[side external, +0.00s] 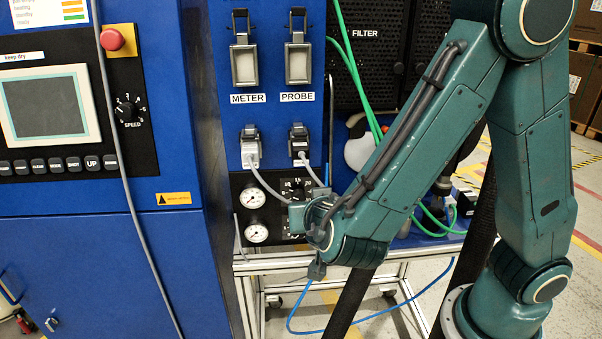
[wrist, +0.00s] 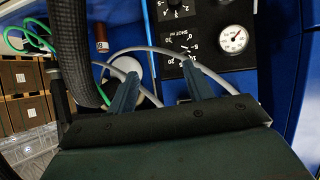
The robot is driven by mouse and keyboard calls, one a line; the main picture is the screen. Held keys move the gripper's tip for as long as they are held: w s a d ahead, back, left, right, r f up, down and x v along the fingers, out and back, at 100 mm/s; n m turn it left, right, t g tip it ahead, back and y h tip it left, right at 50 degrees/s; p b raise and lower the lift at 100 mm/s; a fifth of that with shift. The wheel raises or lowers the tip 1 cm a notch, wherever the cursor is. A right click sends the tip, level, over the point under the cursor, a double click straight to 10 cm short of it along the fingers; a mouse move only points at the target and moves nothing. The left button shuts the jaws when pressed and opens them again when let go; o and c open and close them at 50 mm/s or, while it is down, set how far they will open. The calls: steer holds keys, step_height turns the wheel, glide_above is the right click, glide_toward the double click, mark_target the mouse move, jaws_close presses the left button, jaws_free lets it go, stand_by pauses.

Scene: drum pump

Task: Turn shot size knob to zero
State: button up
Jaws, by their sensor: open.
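The shot size knob sits on a black panel (wrist: 210,18). In the wrist view that panel appears upside down. I cannot tell whether a finger touches the knob. In the side view, my wrist covers part of the dials (side external: 294,188).
Two pressure gauges (side external: 253,198) are left of the dials; one shows in the wrist view (wrist: 232,39). Grey cables (side external: 268,184) hang from the METER and PROBE connectors (side external: 299,145) close to my wrist. Green hoses (side external: 355,72) and a white rounded container (side external: 358,152) are to the right.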

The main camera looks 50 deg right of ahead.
steer(key=s+d+r+n+g+y, duration=0.1)
steer(key=s+d+r+n+y, duration=0.1)
steer(key=s+r+n+y, duration=0.2)
steer(key=s+d+r+n+g+y, duration=0.1)
steer(key=s+d+r+n+y, duration=0.2)
steer(key=s+r, duration=0.4)
steer(key=shift+s+n+y, duration=0.7)
steer(key=shift+s+y, duration=0.1)
steer(key=shift+s, duration=1.3)
stand_by(0.5)
